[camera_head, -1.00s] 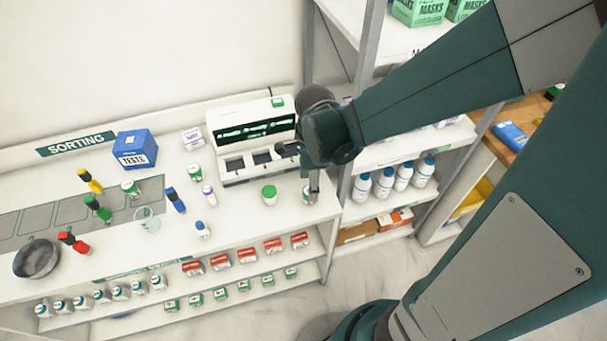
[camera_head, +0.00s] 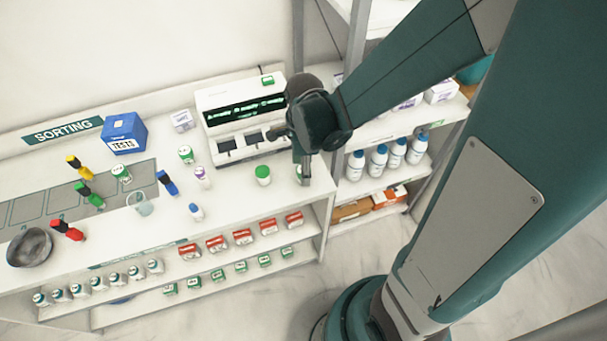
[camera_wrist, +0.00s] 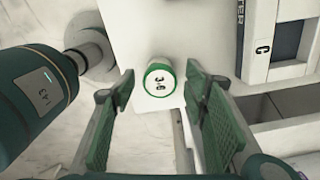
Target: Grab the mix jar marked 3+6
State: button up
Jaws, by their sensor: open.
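The mix jar marked 3+6 (camera_wrist: 158,79) shows in the wrist view as a round white lid with a green rim, seen from above. It stands near the counter's edge. My gripper (camera_wrist: 160,95) is open, with one green finger pad on each side of the jar and gaps between pads and jar. In the head view my gripper (camera_head: 304,178) points down at the right end of the counter. Whether the fingertips reach down to the jar's height is hard to tell.
A green-lidded jar (camera_head: 263,176) stands just left of my gripper. A white machine with a dark display (camera_head: 243,112) is behind it. Bottles, droppers, a glass beaker (camera_head: 140,204) and a blue TESTS box (camera_head: 124,133) stand further left. White bottles (camera_head: 376,160) fill the right shelf.

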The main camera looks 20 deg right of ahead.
jog(key=shift+f+b, duration=0.3)
jog(key=shift+f, duration=1.3)
jog(key=c, duration=1)
